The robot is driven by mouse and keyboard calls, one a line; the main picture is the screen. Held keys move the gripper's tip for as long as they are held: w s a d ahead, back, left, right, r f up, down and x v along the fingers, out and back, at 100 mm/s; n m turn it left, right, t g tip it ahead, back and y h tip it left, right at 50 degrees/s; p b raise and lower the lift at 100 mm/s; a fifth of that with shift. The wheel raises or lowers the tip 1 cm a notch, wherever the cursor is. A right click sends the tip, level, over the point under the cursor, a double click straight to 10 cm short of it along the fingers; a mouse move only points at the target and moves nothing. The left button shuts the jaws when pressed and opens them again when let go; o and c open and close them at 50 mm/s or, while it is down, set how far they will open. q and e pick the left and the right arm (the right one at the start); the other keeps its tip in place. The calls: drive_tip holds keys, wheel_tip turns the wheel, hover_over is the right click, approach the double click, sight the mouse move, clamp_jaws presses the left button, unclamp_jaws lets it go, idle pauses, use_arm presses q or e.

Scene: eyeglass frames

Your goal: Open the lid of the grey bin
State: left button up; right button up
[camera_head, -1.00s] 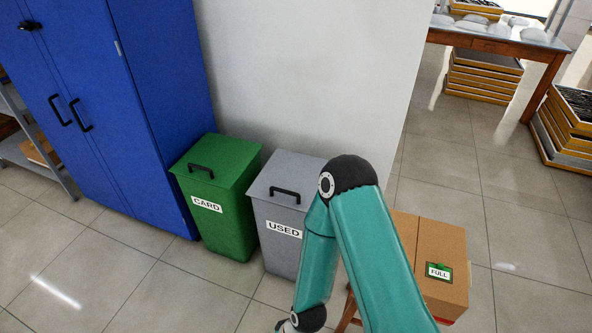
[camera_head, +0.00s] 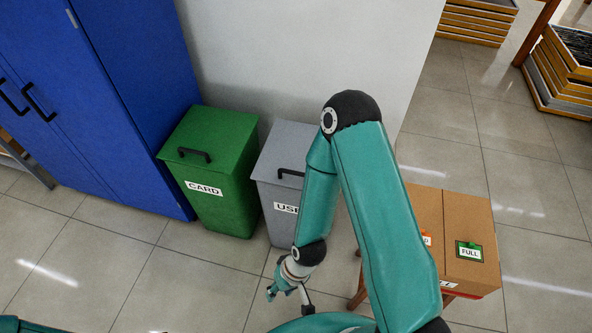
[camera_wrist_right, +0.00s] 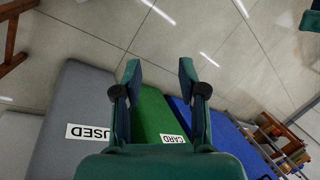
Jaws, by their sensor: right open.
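The grey bin (camera_head: 273,195) with the label USED stands against the wall, its lid (camera_head: 285,148) shut. The dark handle (camera_head: 290,172) on the lid is partly hidden by my right arm. In the right wrist view the grey bin (camera_wrist_right: 85,105) is on the left. My right gripper (camera_head: 287,297) is low in front of the bin, apart from it. In the right wrist view the right gripper (camera_wrist_right: 160,72) is open, with nothing between its fingers. My left gripper is not in view.
A green CARD bin (camera_head: 215,155) stands close to the left of the grey bin, beside a blue cabinet (camera_head: 110,120). Cardboard boxes (camera_head: 470,230) rest on a wooden stand (camera_head: 357,290) to the right of my arm. The tiled floor (camera_head: 150,285) in front is clear.

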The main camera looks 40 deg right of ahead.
drive_tip(key=w+d+n+b, duration=0.3)
drive_tip(key=w+n+b, duration=0.1)
drive_tip(key=w, duration=0.8)
wheel_tip(320, 180, up, 19)
drive_tip(key=n+h+b, duration=0.6)
drive_tip(key=b, duration=0.2)
hover_over(297, 173)
drive_tip(key=s+a, duration=0.2)
drive_tip(key=a, duration=0.1)
drive_tip(key=shift+t, duration=0.4)
drive_tip(key=b+x, duration=0.1)
drive_tip(key=x, duration=1.5)
drive_tip(key=shift+f, duration=0.25)
clamp_jaws()
